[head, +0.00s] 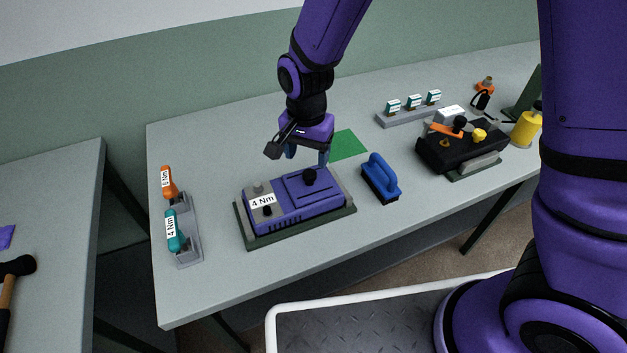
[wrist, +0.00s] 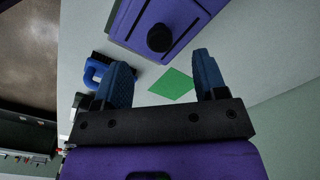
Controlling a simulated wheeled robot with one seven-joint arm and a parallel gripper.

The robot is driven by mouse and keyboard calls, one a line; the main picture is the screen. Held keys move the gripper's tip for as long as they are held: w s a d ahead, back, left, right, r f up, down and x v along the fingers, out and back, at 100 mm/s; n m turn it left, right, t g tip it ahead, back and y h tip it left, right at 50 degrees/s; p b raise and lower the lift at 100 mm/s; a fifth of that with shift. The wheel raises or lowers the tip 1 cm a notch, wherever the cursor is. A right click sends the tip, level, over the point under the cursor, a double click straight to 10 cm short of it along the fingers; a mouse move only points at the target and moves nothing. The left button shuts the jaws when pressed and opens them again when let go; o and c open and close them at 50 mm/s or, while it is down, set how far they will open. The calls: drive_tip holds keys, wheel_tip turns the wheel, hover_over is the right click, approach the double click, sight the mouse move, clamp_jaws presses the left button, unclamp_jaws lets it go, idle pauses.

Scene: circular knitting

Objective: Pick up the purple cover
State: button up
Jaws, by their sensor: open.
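The purple cover (head: 290,203) is a box-shaped lid with a black knob and a "4 Nm" label, seated on a dark green base (head: 300,229) on the table. In the wrist view part of the purple cover (wrist: 185,17) and its black knob show at the top. My gripper (head: 307,156) is open and empty, above the table just behind the cover's far edge. In the wrist view the two blue fingers of my gripper (wrist: 160,80) are spread wide, with nothing between them touching. The cover's far left part is out of the wrist view.
A blue-handled brush (head: 380,177) stands right of the cover. A green square (head: 346,145) lies behind it. A grey holder (head: 188,240) with orange and teal drivers is at left. A black machine (head: 462,148) stands at right. The table between cover and driver holder is clear.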

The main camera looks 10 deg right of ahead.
sight(310, 172)
drive_tip(key=shift+w+d+f, duration=0.15)
drive_tip(key=shift+f, duration=1.7)
drive_tip(key=shift+w+d+f, duration=0.1)
drive_tip(key=shift+f, duration=1.7)
drive_tip(key=shift+c, duration=0.3)
drive_tip(key=c, duration=1)
